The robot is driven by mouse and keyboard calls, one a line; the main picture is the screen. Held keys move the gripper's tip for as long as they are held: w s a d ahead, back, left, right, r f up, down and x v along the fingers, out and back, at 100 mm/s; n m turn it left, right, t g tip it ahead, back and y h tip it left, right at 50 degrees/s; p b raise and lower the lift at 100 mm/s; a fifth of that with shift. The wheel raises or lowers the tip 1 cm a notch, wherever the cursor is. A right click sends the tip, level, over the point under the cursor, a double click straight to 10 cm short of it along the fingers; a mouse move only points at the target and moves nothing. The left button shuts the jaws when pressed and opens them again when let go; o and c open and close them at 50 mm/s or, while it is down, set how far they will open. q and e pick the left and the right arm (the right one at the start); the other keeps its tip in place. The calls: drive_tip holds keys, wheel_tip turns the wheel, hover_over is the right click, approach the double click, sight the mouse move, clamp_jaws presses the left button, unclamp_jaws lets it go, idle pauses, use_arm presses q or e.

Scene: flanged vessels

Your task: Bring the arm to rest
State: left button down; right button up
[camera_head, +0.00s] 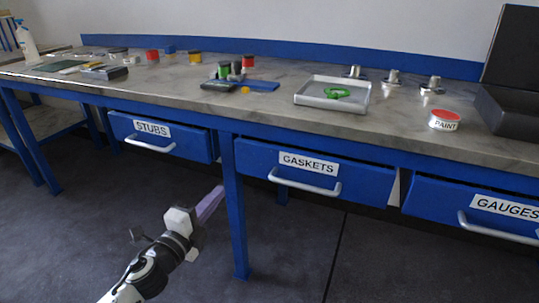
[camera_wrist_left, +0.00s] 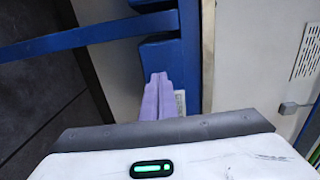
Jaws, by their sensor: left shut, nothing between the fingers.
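My left gripper (camera_head: 211,203) has purple fingers and is in front of the blue workbench, below the height of its top. In the left wrist view its fingers (camera_wrist_left: 158,84) lie together, with nothing between them. In the head view it is in front of the bench leg (camera_head: 238,200), beneath the gap between the drawer labelled STUBS (camera_head: 185,145) and the drawer labelled GASKETS (camera_head: 345,191). My left arm comes in from the bottom left. My right gripper shows in neither view.
The bench top (camera_head: 270,115) holds a grey tray (camera_head: 304,96) with a green ring (camera_head: 338,92), several metal flanged pieces, a red-topped PAINT tin (camera_head: 444,121) and a dark case (camera_head: 507,108). The GAUGES drawer (camera_head: 455,203) is at right. The floor (camera_head: 400,270) in front is clear.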

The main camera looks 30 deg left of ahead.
use_arm(q)
drive_tip(key=s+d+f+n+g+h, duration=0.35)
drive_tip(key=s+d+f+n, duration=0.45)
drive_tip(key=d, duration=0.4)
drive_tip(key=s+d+f+n+g+h, duration=0.2)
drive_tip(key=s+d+f+n+g, duration=0.3)
drive_tip(key=s+d+f, duration=0.6)
wheel_tip(320, 180, up, 9)
drive_tip(key=d+n+p, duration=0.1)
drive_tip(key=d+p, duration=0.1)
drive_tip(key=p, duration=1.3)
drive_tip(key=shift+s+g, duration=0.35)
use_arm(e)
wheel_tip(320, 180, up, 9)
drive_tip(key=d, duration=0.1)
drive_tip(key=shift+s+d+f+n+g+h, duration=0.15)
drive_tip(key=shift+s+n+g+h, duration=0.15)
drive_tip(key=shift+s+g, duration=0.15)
